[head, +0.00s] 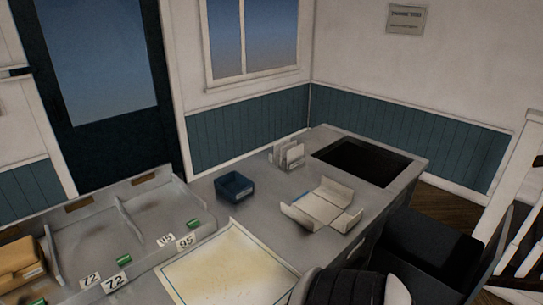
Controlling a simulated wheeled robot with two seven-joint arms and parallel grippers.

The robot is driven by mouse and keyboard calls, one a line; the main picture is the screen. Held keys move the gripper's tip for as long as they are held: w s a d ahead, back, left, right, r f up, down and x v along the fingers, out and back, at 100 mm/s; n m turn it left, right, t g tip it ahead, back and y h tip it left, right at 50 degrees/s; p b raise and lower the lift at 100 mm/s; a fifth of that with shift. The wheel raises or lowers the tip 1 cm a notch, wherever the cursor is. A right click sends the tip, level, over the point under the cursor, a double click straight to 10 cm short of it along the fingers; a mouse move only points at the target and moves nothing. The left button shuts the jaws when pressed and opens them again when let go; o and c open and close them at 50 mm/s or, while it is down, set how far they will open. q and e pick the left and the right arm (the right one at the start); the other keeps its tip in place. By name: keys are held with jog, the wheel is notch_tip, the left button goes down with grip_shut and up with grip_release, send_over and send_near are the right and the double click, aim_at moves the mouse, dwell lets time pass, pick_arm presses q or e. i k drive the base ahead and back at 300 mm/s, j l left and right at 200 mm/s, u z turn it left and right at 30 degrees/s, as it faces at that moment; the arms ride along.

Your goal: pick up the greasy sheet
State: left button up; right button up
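A pale, yellowish, speckled sheet (225,268) with a thin dark border line lies flat on the grey counter at the bottom centre; it looks like the greasy sheet. Its lower edge is cut off by the frame. Neither of my grippers can be made out. A dark ribbed part with pale sides, at the bottom edge right of the yellowish sheet, looks like part of my own body.
A dark blue open box (235,187) and an upright rack of white cards (289,155) stand on the counter (262,217). A black panel (361,161) is set at the back right. A divided grey tray (150,210) with number tags fills the left. A dark chair-like block (430,250) stands right.

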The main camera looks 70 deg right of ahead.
aim_at(230, 266)
jog(key=z, duration=1.75)
